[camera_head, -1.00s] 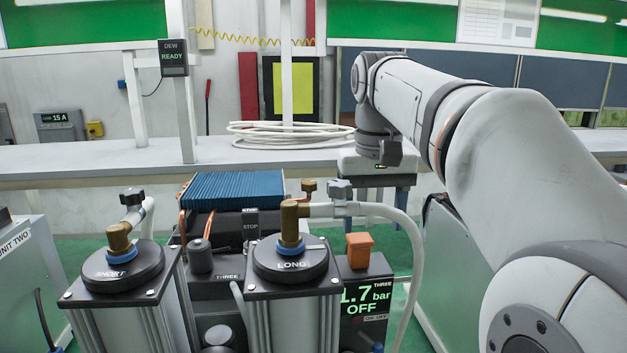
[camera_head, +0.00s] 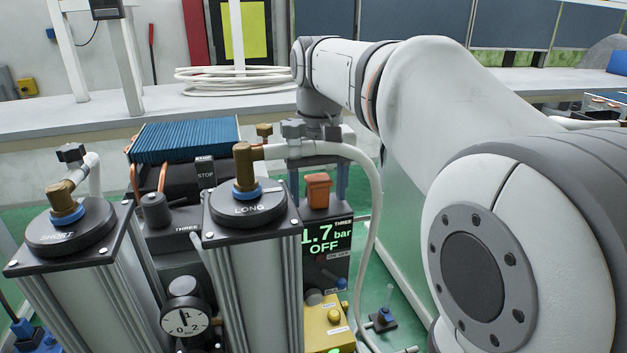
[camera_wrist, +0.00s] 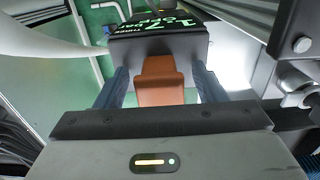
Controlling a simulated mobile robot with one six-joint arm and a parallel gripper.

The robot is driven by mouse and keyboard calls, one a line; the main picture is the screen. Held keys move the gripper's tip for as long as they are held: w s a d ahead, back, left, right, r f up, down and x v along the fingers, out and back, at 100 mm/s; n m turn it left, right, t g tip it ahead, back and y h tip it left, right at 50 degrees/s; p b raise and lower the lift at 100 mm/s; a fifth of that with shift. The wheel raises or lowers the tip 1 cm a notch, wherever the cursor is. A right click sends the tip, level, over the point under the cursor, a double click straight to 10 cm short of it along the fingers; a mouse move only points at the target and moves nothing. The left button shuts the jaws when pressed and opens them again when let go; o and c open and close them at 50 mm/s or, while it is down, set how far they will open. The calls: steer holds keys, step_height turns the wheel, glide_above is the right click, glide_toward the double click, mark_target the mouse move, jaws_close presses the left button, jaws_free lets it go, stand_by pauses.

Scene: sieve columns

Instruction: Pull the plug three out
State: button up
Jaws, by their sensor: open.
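The orange plug (camera_head: 318,190) stands upright on top of the black box marked THREE (camera_head: 327,235), whose display reads 1.7 bar OFF. My gripper (camera_head: 318,200) is above and behind it in the head view, pointing down. In the wrist view the plug (camera_wrist: 160,82) lies between the two blue-grey fingers of my gripper (camera_wrist: 159,78), with a gap on each side. The jaws are open and not closed on it. The plug's lower end is hidden in the box.
Two column canisters, SHORT (camera_head: 70,228) and LONG (camera_head: 247,207), stand left of the plug. A pale hose (camera_head: 370,200) arches from LONG past the box's right side. A yellow box (camera_head: 328,325) sits below. Green floor is open to the right.

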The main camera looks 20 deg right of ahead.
steer(key=c, duration=1.2)
